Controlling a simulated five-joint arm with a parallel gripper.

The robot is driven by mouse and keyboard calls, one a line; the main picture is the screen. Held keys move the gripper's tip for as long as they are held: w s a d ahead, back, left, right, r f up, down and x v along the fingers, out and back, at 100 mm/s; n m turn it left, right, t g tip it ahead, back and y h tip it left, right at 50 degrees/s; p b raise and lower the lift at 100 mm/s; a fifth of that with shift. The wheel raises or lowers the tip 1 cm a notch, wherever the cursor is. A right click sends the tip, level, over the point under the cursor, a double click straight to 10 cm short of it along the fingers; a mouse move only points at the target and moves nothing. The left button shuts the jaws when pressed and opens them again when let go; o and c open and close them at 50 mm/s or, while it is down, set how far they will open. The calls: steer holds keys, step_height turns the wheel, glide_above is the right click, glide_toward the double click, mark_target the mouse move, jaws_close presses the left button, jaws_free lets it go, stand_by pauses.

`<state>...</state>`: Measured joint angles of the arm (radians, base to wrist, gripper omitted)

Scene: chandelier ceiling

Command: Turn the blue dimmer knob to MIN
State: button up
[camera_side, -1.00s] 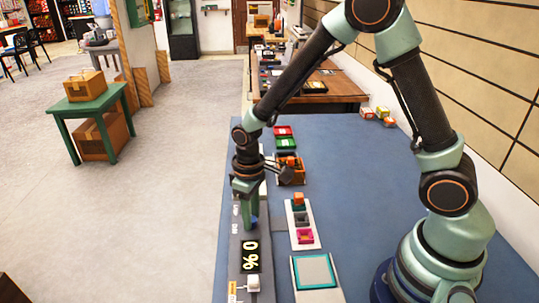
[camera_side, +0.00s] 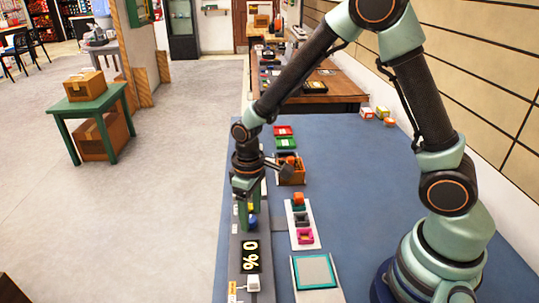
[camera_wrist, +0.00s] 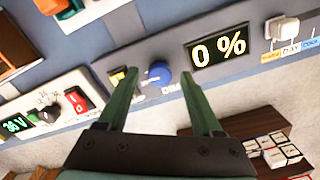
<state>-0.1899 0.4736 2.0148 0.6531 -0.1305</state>
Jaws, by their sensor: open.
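The blue dimmer knob (camera_wrist: 159,73) sits on the grey panel between my two green fingers in the wrist view, apart from both. In the side view the knob (camera_side: 252,220) shows as a small blue patch beside the fingers. My gripper (camera_wrist: 160,85) is open and empty; it also shows over the panel in the side view (camera_side: 247,222). The display (camera_wrist: 218,47) beside the knob reads 0 %; it shows in the side view too (camera_side: 250,257). The lettering below the knob is mostly hidden by a finger.
A white switch (camera_wrist: 281,31) stands on the panel beyond the display. A black knob and a red rocker switch (camera_wrist: 77,98) are on the left panel. A block tray (camera_side: 301,222) and a teal-edged pad (camera_side: 315,271) lie on the blue table right of the panel.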

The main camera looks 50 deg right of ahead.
mark_target(251, 219)
step_height(251, 219, up, 11)
steer(key=shift+r, duration=0.2)
stand_by(0.4)
steer(key=s+d+r+m+t, duration=0.3)
steer(key=s+d+r+t, duration=0.2)
steer(key=s+d+r, duration=0.2)
step_height(251, 219, up, 2)
steer(key=shift+s+r+m+t, duration=0.1)
steer(key=shift+s+m+t, duration=0.2)
steer(key=shift+s, duration=0.7)
steer(key=shift+d, duration=0.1)
